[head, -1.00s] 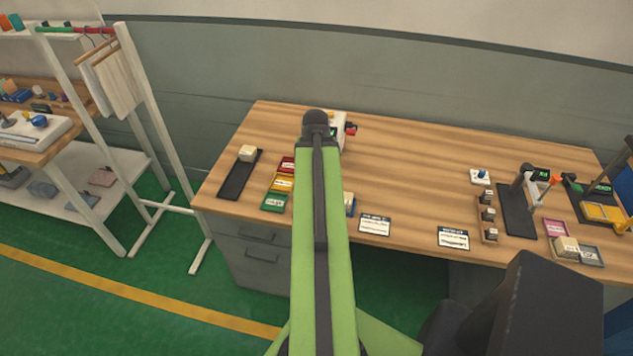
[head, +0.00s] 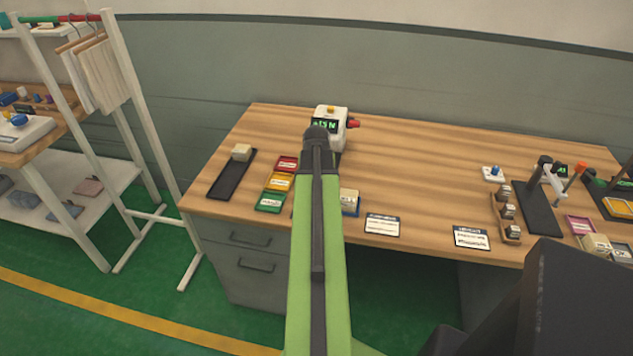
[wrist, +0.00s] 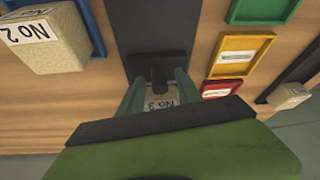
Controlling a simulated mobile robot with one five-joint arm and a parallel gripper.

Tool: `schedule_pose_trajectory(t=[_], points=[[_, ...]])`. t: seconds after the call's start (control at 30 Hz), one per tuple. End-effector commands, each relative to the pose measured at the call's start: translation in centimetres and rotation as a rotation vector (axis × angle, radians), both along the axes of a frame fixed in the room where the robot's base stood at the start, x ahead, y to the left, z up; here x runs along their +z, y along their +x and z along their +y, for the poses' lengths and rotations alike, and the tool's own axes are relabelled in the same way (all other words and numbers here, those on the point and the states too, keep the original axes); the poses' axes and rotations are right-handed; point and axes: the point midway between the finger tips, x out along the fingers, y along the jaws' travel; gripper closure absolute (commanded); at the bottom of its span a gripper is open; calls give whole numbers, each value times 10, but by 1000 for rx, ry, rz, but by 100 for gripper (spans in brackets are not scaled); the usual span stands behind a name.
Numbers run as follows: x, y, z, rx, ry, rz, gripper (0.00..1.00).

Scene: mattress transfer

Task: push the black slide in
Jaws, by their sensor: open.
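In the wrist view my gripper (wrist: 160,84) is open, its two green fingers pointing at a black T-shaped piece (wrist: 158,62), likely the black slide. The piece lies on a dark flat strip (wrist: 150,22); I cannot tell whether the fingertips touch it. A pale block marked No 3 (wrist: 162,103) shows between the fingers, apparently unheld; its lower part is hidden by my palm. In the head view a white device (head: 336,115) with a lit display, yellow button and red knob stands at the back of the table. My arm hides the slide and the gripper there.
Red (head: 286,164), yellow (head: 279,182) and green (head: 270,202) trays lie left of my arm, beside a black tray (head: 233,177) with a pale block. A No 2 block (wrist: 45,42) sits in a blue tray.

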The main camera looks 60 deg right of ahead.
Motion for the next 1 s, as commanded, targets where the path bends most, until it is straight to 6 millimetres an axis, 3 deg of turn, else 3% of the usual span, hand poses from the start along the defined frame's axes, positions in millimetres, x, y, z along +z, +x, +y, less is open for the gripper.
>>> schedule_pose_trajectory(t=[0.1,0.4,1.0], points=[[1,-1,0,-1,0,0,61],[1,-1,-1,-2,0,0,100],[1,-2,-1,-3,0,0,100]])
